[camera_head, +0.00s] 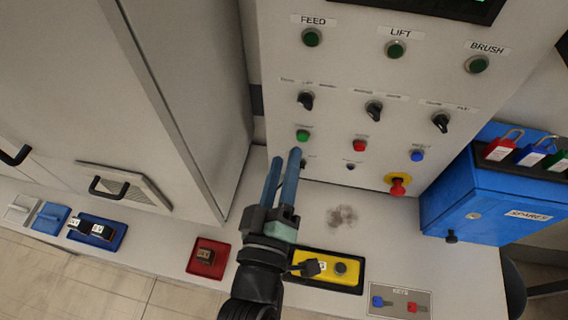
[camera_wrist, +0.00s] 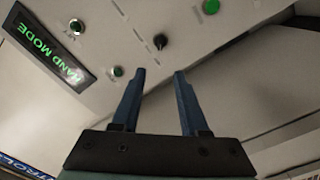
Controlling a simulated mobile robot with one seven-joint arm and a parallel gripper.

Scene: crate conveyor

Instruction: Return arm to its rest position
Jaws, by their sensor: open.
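My gripper (camera_head: 285,168) is raised in front of the lower left part of the grey control panel (camera_head: 330,60). Its two blue fingers point up in the head view and are apart, with nothing between them. In the wrist view the open fingers (camera_wrist: 160,75) point at the panel face, near a black selector knob (camera_wrist: 160,41). The fingers hide part of the panel's lowest row, beside the green button (camera_head: 302,136). Whether they touch the panel cannot be told.
A red emergency knob (camera_head: 397,187) sticks out at lower right. A blue box (camera_head: 480,195) with padlocks stands right. A yellow tray (camera_head: 345,273), red tray (camera_head: 208,256) and blue tray (camera_head: 97,231) lie along the ledge. A "HAND MODE" display (camera_wrist: 48,48) shows in the wrist view.

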